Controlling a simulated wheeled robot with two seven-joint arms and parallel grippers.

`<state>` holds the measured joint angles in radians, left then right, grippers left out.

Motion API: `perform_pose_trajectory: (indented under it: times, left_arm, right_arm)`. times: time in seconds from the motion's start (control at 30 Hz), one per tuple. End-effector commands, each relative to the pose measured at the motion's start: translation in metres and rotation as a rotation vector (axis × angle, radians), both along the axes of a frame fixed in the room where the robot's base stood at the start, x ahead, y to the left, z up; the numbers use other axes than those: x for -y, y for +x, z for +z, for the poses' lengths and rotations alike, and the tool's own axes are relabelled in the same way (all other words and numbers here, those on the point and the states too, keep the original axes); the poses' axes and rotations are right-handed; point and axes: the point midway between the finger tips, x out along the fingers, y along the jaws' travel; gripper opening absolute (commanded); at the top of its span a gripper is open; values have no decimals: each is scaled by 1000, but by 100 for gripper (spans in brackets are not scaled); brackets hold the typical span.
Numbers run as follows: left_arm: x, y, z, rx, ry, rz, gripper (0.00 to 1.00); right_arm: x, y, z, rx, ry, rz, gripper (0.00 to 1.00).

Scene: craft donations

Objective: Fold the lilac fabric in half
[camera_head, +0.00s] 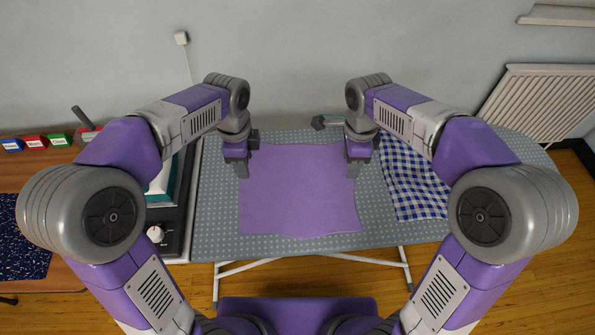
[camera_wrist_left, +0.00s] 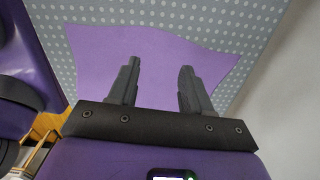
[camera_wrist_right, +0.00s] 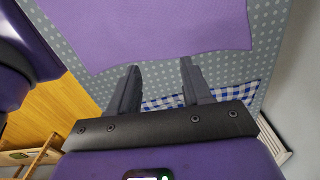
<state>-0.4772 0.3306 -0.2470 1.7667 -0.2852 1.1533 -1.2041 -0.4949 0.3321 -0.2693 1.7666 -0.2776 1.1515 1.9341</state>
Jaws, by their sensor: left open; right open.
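The lilac fabric (camera_head: 299,195) lies flat and spread out on the grey dotted ironing board, a single open sheet with slightly wavy edges. My left gripper (camera_head: 236,175) is at its far left corner in the head view. In the left wrist view my left gripper (camera_wrist_left: 158,80) is open with the fabric (camera_wrist_left: 110,45) beyond its fingers. My right gripper (camera_head: 358,172) is at the far right corner. In the right wrist view my right gripper (camera_wrist_right: 160,80) is open, its fingertips near the fabric's edge (camera_wrist_right: 150,30). Neither gripper holds anything. Exact fingertip heights are hard to tell.
The ironing board (camera_head: 215,225) fills the middle. A blue checked cloth (camera_head: 412,185) lies right of the fabric, close to my right gripper. A grey-green object (camera_head: 328,122) sits at the board's back. A dark-framed machine (camera_head: 160,230) stands left. A radiator (camera_head: 540,105) is at right.

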Motion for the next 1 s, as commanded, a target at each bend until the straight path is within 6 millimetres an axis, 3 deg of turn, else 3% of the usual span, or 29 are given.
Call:
perform_pose_trajectory:
  times: [0.2, 0.4, 1.0]
  left_arm:
    - [0, -1, -37, -5, 2, 1, 49]
    - [0, 0, -59, -2, 1, 2, 49]
    - [0, 0, -68, -1, 0, 1, 46]
  right_arm:
    - [1, -1, -37, -5, -2, -1, 49]
    - [0, 0, -59, -3, -1, 0, 49]
    - [0, 0, -68, -1, -1, 0, 46]
